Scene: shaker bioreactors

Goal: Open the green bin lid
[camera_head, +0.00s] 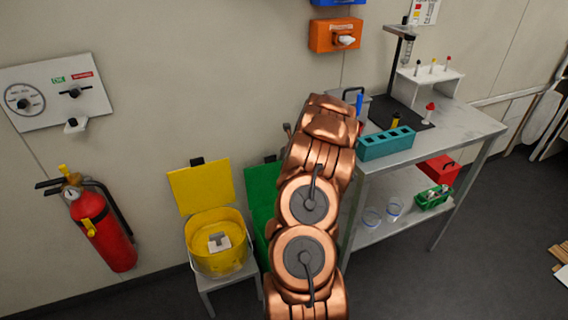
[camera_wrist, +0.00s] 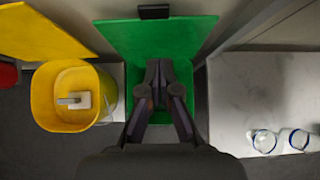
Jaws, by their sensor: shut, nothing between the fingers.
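The green bin (camera_wrist: 190,98) stands beside the yellow bin. Its green lid (camera_wrist: 120,35) is raised and tilted back towards the wall, with a black tab (camera_wrist: 153,12) at its top edge. In the head view the lid (camera_head: 262,185) stands upright like the yellow one, partly hidden by my arm. My gripper (camera_wrist: 158,64) is shut and empty, with its fingertips over the bin and in front of the lid in the wrist view. Whether they touch the lid I cannot tell. My gripper is hidden behind my arm in the head view.
The yellow bin (camera_head: 215,222) is open, with a pale object (camera_wrist: 75,100) inside and its lid (camera_head: 200,187) up. A metal bench (camera_head: 445,130) with lab items stands close on the right. A fire extinguisher (camera_head: 103,225) is at the left.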

